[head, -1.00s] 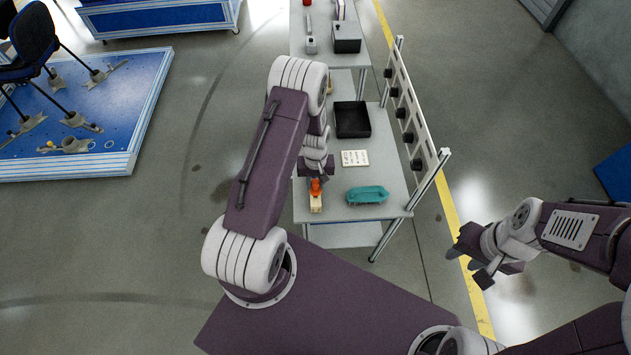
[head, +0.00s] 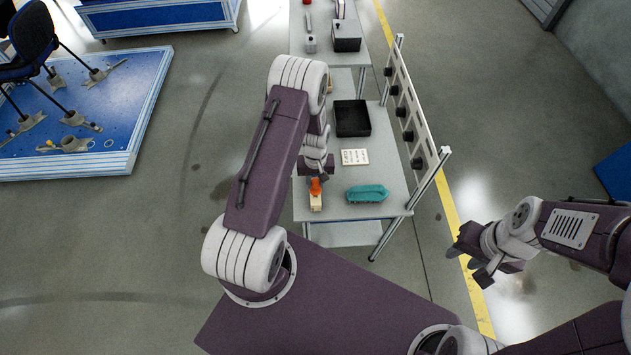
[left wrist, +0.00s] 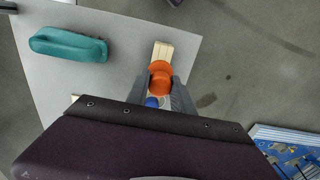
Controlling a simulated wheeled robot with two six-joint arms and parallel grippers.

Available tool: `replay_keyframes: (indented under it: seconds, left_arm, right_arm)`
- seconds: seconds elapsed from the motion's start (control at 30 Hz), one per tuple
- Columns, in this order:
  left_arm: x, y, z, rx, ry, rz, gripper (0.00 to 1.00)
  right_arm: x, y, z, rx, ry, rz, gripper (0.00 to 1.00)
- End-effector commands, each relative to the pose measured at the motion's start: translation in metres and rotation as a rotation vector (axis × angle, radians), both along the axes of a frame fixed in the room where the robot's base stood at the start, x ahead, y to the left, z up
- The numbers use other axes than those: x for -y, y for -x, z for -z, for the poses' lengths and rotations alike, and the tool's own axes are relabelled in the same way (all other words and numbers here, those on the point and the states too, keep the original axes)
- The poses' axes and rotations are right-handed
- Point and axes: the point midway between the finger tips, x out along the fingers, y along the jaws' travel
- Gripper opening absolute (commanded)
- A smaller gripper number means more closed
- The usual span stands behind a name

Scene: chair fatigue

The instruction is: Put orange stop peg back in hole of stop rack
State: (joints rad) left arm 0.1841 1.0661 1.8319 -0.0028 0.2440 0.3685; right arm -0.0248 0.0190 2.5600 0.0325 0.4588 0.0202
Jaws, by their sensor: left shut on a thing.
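The orange stop peg (head: 315,186) shows at my left gripper, over the far end of the pale wooden stop rack (head: 316,204) on the grey table. In the left wrist view the peg's round orange head (left wrist: 160,76) sits between the two grey fingers of my left gripper (left wrist: 162,88), which is shut on it. The rack's wooden end (left wrist: 163,50) shows beyond it. A small blue piece (left wrist: 152,102) shows behind the peg. The peg's lower end and the hole are hidden. My right gripper (head: 468,268) is open and empty, away from the table at the right.
A white card (head: 355,157) and a black bin (head: 352,118) lie farther back. A slanted panel with black knobs (head: 410,110) edges the table's right side.

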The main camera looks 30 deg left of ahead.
Motion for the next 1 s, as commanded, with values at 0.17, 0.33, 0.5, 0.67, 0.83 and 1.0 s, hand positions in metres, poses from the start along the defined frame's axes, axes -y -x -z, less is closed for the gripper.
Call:
replay_keyframes:
  seconds: [0.17, 0.33, 0.5, 0.67, 0.83, 1.0]
  left_arm:
    - [0.0, 0.0, 0.0, 0.0, 0.0, 0.0, 0.0]
    - [0.0, 0.0, 0.0, 0.0, 0.0, 0.0, 0.0]
    - [0.0, 0.0, 0.0, 0.0, 0.0, 0.0, 0.0]
    - [0.0, 0.0, 0.003, 0.0, 0.0, 0.0, 0.0]
    - [0.0, 0.0, 0.008, 0.0, 0.0, 0.0, 0.0]
    - [0.0, 0.0, 0.012, 0.0, 0.0, 0.0, 0.0]
  right_arm:
    - [0.0, 0.0, 0.0, 0.0, 0.0, 0.0, 0.36]
    - [0.0, 0.0, 0.0, 0.0, 0.0, 0.0, 0.36]
    - [0.0, 0.0, 0.0, 0.0, 0.0, 0.0, 0.36]
    - [0.0, 0.0, 0.003, 0.0, 0.0, 0.0, 0.36]
    - [0.0, 0.0, 0.007, 0.0, 0.0, 0.0, 0.36]
    - [0.0, 0.0, 0.01, 0.0, 0.0, 0.0, 0.36]
